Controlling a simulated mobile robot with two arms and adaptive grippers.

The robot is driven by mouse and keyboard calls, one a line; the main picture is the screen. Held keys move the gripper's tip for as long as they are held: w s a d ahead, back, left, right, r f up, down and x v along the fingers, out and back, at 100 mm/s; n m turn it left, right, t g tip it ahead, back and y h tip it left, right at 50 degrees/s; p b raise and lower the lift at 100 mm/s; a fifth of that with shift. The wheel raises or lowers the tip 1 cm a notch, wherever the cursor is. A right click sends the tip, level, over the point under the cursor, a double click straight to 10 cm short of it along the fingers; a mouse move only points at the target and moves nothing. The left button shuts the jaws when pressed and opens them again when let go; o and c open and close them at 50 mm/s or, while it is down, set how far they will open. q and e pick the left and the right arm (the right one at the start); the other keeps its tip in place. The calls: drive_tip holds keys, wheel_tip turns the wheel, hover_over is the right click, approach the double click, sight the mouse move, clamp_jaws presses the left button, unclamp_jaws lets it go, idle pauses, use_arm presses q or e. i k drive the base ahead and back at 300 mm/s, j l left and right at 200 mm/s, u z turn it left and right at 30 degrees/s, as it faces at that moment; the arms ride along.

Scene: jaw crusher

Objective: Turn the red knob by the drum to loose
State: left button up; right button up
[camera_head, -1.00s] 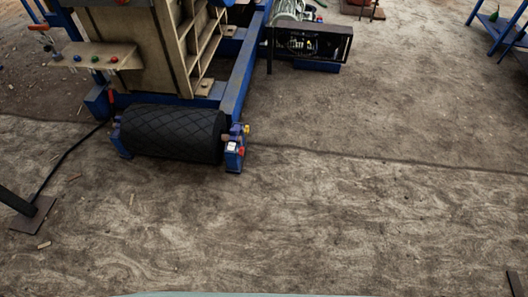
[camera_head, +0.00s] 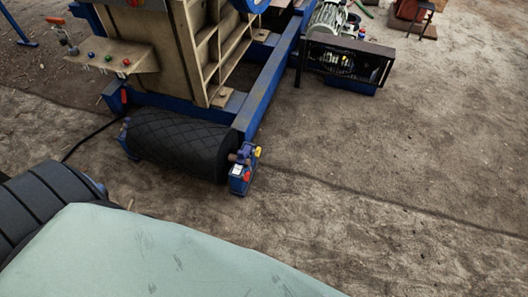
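The black drum (camera_head: 180,143) with a diamond-pattern surface lies at the foot of the machine, left of the picture's middle. A blue bracket (camera_head: 240,181) holds its right end. A small red knob or button (camera_head: 247,177) shows on the bracket's front, with a yellow part (camera_head: 258,151) above it. The red part is too small to tell which way it is turned. Another small red part (camera_head: 124,96) stands by the frame behind the drum's left end. Neither of my grippers is in view.
The blue machine frame (camera_head: 272,80) runs back from the drum. A tan panel (camera_head: 140,66) with red, green and blue buttons juts out at the upper left. A black cable (camera_head: 88,137) lies left of the drum. The dirt ground (camera_head: 400,210) to the right is open.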

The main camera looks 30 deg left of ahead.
sight(246, 176)
drive_tip(key=i, duration=1.95)
